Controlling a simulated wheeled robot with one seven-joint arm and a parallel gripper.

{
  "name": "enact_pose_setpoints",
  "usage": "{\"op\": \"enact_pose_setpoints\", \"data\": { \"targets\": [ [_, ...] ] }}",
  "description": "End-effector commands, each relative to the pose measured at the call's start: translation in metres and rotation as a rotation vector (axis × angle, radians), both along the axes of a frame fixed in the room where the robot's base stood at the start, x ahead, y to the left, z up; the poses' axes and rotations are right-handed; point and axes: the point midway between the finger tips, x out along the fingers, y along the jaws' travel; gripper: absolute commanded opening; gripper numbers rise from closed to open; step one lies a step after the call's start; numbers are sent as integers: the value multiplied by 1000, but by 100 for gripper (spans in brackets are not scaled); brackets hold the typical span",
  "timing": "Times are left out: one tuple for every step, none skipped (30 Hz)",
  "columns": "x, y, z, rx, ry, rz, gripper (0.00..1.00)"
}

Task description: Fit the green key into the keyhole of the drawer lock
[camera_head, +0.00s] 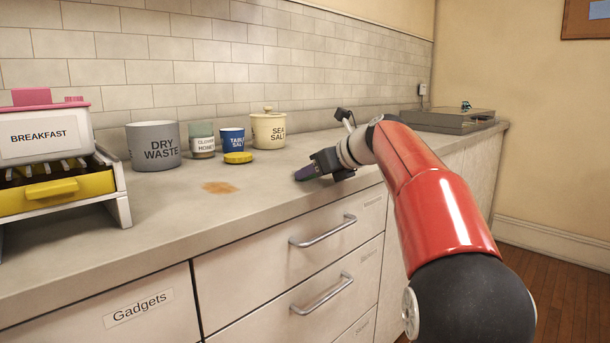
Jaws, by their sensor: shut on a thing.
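My gripper (318,165) is over the counter right of the stain, pointing left and low, close to the worktop. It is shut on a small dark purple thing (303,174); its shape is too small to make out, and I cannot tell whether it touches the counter. I see no green key. Drawers with bar handles, an upper one (270,258) and a lower one (360,278), are below the counter; I see no keyhole or lock on their fronts.
On the counter (160,222) stand a BREAKFAST bin (45,150) above a yellow drawer (95,185), a DRY WASTE pot (153,160), a honey jar (203,152), a blue salt cup (232,135), a yellow lid (238,158) and a SEA SALT jar (268,142). A grey box (445,122) stands far right.

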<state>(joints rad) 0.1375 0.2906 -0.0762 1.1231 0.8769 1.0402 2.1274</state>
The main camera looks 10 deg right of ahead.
Motion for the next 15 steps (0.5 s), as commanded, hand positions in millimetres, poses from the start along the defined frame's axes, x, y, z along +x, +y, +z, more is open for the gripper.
{"op": "enact_pose_setpoints", "data": {
  "targets": [
    [0,0,0,0,0,0,10],
    [0,0,0,0,0,0,10],
    [0,0,0,1,-1,0,10],
    [0,0,1,0,0,0,10],
    [0,0,1,0,0,0,10],
    [0,0,2,0,0,0,10],
    [0,0,2,1,-1,0,10],
    [0,0,3,1,-1,0,10],
    [0,0,4,1,-1,0,10],
    [0,0,4,1,-1,0,10],
    [0,0,5,1,-1,0,10],
    [0,0,6,1,-1,0,10],
    [0,0,7,1,-1,0,10],
    [0,0,8,1,-1,0,10],
    [0,0,8,1,-1,0,10]
  ]
}}
